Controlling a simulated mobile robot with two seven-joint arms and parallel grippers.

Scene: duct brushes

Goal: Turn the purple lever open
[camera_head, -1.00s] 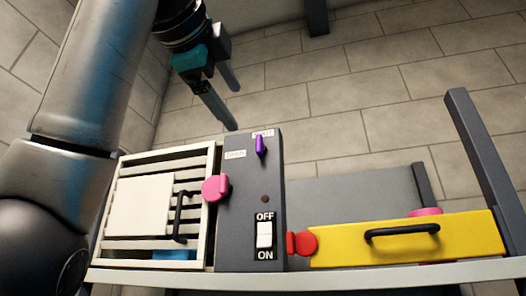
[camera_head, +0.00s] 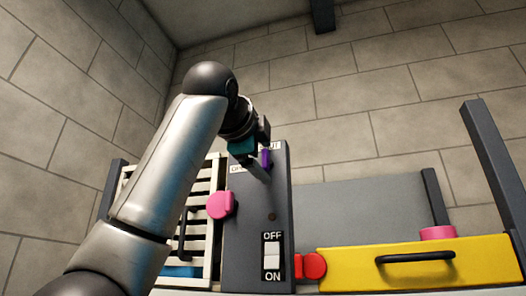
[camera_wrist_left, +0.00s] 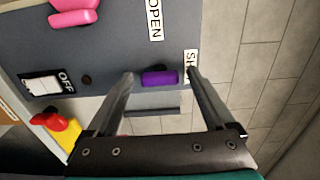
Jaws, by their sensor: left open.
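The purple lever (camera_head: 266,158) is on the upper part of the dark grey panel (camera_head: 256,225). In the left wrist view the purple lever (camera_wrist_left: 160,78) points toward the label that starts with "SH", partly hidden by a finger; the "OPEN" label (camera_wrist_left: 155,18) is off to one side. My left gripper (camera_head: 258,168) is at the panel's top beside the lever. In the left wrist view its two fingers (camera_wrist_left: 160,75) are apart, one on each side of the lever, with visible gaps. My right gripper is not in view.
An OFF/ON switch (camera_head: 271,256) is low on the panel. A red latch (camera_head: 310,266) and a yellow drawer front (camera_head: 420,262) with a black handle are at right. A dark post (camera_head: 493,170) rises at far right.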

